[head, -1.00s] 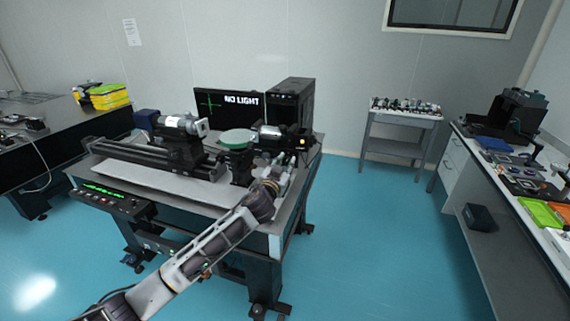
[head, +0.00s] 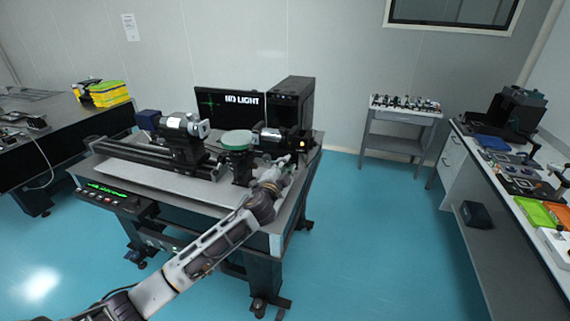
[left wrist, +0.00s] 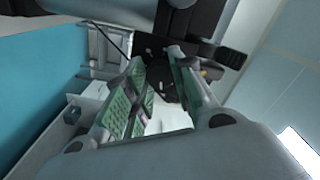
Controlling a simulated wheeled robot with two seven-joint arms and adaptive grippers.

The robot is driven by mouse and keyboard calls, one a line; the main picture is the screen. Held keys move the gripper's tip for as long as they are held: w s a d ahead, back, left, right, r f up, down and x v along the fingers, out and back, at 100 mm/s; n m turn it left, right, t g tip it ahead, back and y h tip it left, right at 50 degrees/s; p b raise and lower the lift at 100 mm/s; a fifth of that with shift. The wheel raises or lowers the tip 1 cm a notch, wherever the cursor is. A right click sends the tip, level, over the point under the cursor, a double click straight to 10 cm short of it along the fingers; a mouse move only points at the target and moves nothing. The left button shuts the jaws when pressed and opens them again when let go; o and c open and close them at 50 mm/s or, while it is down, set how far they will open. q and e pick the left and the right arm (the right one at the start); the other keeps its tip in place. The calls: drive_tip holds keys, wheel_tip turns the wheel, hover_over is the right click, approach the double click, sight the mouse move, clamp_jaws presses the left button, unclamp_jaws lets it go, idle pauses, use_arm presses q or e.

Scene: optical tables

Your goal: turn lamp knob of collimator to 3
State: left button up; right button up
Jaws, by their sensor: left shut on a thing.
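The collimator (head: 271,135) is a dark tube at the right end of the bench on the optical table (head: 178,186). Its black lamp housing (head: 294,140) carries a small orange light on the end. My left gripper (head: 296,160) is just below and in front of this housing. In the left wrist view, its green-padded fingers (left wrist: 160,90) reach to a dark round part, the lamp knob (left wrist: 163,86), and are shut on it. The fingers partly hide the knob, and its number marks cannot be read. My right gripper is not in view.
Open blue floor (head: 385,230) lies right of the table.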

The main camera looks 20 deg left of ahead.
use_arm(q)
drive_tip(key=m+p, duration=0.4)
drive_tip(key=m, duration=0.8)
drive_tip(key=shift+f+m+p, duration=0.1)
drive_tip(key=shift+m+p, duration=0.2)
drive_tip(key=shift+p, duration=0.05)
drive_tip(key=o, duration=1)
drive_tip(key=shift+o, duration=0.3)
